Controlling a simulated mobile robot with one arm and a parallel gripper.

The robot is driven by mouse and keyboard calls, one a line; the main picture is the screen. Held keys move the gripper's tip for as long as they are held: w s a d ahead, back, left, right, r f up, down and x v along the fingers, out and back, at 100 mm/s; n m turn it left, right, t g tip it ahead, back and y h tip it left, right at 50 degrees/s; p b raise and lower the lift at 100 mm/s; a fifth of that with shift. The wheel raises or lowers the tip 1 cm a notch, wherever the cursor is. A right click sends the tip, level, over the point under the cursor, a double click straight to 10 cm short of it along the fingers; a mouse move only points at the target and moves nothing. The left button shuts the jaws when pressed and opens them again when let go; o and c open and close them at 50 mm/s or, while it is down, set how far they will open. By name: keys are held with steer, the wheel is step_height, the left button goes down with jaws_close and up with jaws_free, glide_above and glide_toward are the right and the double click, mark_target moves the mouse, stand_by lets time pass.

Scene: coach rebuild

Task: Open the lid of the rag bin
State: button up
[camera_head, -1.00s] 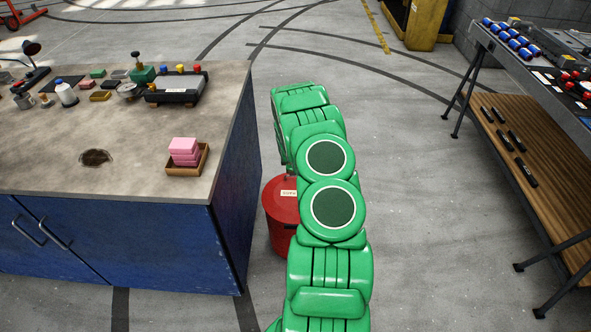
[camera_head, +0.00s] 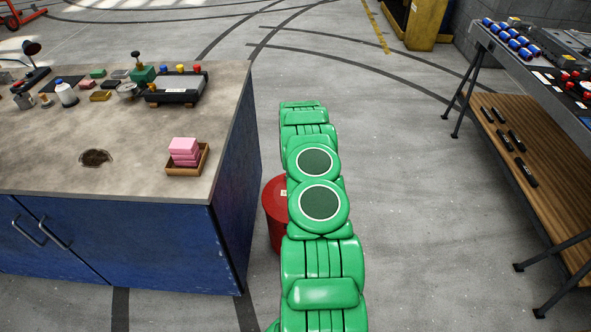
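The rag bin (camera_head: 273,211) is a red round bin on the floor, just right of the blue workbench. A small part of a pale label shows on its top. My green arm covers its right part, so I cannot tell how its lid stands. My arm reaches forward over and beside the bin. My gripper is hidden behind the arm links, so neither its fingers nor any contact with the bin shows.
The blue workbench (camera_head: 235,165) stands close on the left, with a wooden tray (camera_head: 187,170) of pink blocks near its corner. A trestle table (camera_head: 535,75) with a wooden lower shelf stands at the right. The floor between is clear.

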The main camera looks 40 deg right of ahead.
steer(key=shift+w+d+f, duration=0.2)
steer(key=shift+f, duration=0.2)
stand_by(0.4)
